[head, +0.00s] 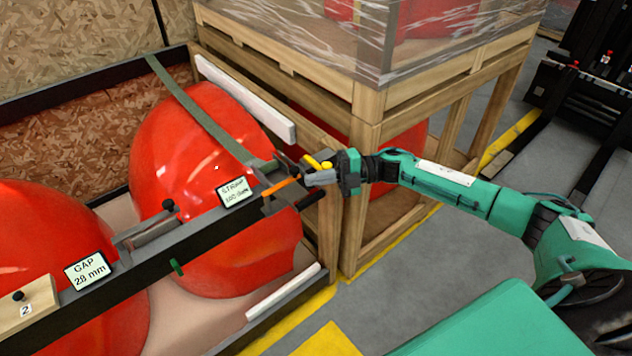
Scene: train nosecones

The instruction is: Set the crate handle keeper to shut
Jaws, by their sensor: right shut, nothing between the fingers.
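My right gripper (311,179) is shut and empty at the far end of the dark crossbar (190,247), its arm coming in from the right. Its grey fingertips are at or very near a dark metal latch fitting (283,200). An orange strip (280,186) lies across this fitting, just left of the fingertips. A yellow handle-like piece (318,162) shows just above the fingers. I cannot tell for certain which part is the keeper or how it is set, as the gripper partly covers this spot. My left gripper is not in view.
Red nosecones (205,140) sit in the crate under a green strap (200,112). The bar carries "GAP 28 mm" (87,270) and strap (238,192) labels. A wrapped wooden crate (366,130) stands close behind the gripper. Grey floor is open at right, before a black forklift (590,95).

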